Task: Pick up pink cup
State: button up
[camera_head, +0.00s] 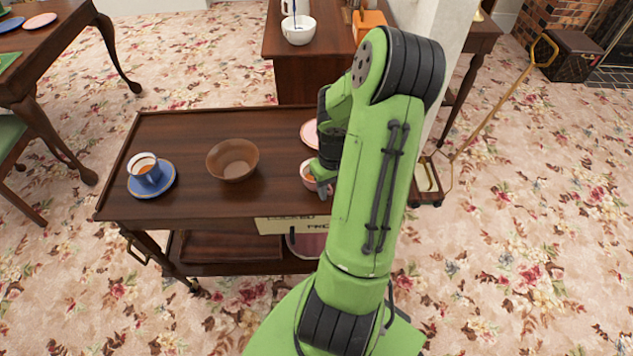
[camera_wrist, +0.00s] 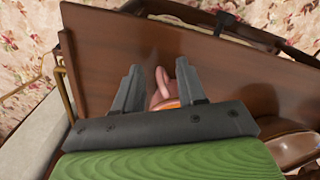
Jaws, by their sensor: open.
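The pink cup (camera_head: 308,176) stands on the right part of the wooden cart top, partly hidden behind my arm in the head view. It holds something orange. In the wrist view the pink cup (camera_wrist: 165,98) shows between my two fingers, with its handle pointing away from the gripper; its near part is hidden by the gripper's body. My gripper (camera_wrist: 157,85) is open, one finger to each side of the cup. In the head view my gripper (camera_head: 324,188) is at the cup, mostly hidden by my arm. I cannot tell whether the fingers touch the cup.
The wooden cart (camera_head: 200,125) also bears a brown bowl (camera_head: 232,160), a blue cup on a blue saucer (camera_head: 166,182) and a pink saucer (camera_head: 309,134) behind the pink cup. A desk with a white cup (camera_head: 298,30) stands behind. The cart's middle is partly clear.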

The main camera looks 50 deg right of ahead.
jog(key=shift+f, duration=0.75)
jog(key=shift+r, duration=0.1)
jog(key=shift+c, duration=0.4)
grip_shut()
jog(key=shift+r, duration=0.1)
